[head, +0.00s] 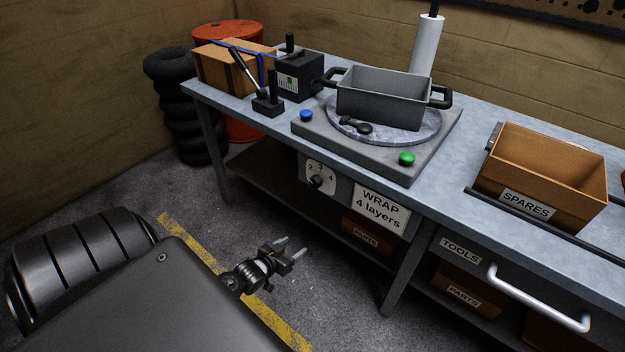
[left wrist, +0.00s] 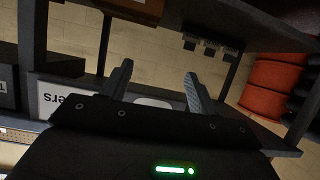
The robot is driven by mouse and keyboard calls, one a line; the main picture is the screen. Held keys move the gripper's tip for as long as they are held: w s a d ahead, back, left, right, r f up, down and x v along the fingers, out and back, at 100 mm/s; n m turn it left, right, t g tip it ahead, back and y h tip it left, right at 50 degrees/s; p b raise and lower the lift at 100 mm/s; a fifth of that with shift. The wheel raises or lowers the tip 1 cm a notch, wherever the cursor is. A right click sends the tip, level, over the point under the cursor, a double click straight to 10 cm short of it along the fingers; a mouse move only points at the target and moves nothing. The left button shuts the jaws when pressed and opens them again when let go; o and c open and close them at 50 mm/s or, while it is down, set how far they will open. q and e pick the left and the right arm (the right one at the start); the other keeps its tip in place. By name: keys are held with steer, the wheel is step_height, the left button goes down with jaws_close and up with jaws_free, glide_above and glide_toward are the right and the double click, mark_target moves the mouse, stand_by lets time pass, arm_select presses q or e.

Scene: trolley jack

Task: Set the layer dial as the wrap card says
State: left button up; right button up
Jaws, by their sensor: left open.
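The layer dial (head: 316,181) is a dark knob on a white plate on the front of the bench, below the turntable. The figures 2, 3 and 4 show around it; which one the knob points at is too small to tell. The wrap card (head: 381,208) to its right reads "WRAP 4 layers". My left gripper (head: 291,246) is open and empty, in front of and below the dial, apart from it. In the left wrist view its two fingers (left wrist: 158,85) stand apart, with part of the upside-down card (left wrist: 68,101) behind them. My right gripper is not in view.
A grey tray with black handles (head: 380,100) stands on the turntable (head: 430,128), whose base has blue and green buttons. A SPARES bin (head: 545,170) is at the right. The TOOLS drawer handle (head: 538,305) sticks out. The floor before the dial is clear.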

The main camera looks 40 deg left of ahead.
mark_target(313, 183)
arm_select(q)
steer(key=w+a+r+t+b, duration=0.1)
steer(key=w+a+r+t, duration=0.1)
steer(key=r, duration=0.6)
steer(key=w+a+r+t+b, duration=0.1)
steer(key=w+a+r+t, duration=0.15)
steer(key=r, duration=0.55)
steer(key=shift+m, duration=0.4)
steer(key=w, duration=1)
steer(key=shift+w+d+f, duration=0.2)
steer(key=shift+d+f, duration=0.05)
steer(key=shift+d, duration=0.15)
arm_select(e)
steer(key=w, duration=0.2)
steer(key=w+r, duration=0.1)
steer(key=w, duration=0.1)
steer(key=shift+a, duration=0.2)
arm_select(q)
steer(key=shift+c, duration=0.2)
steer(key=c, duration=0.9)
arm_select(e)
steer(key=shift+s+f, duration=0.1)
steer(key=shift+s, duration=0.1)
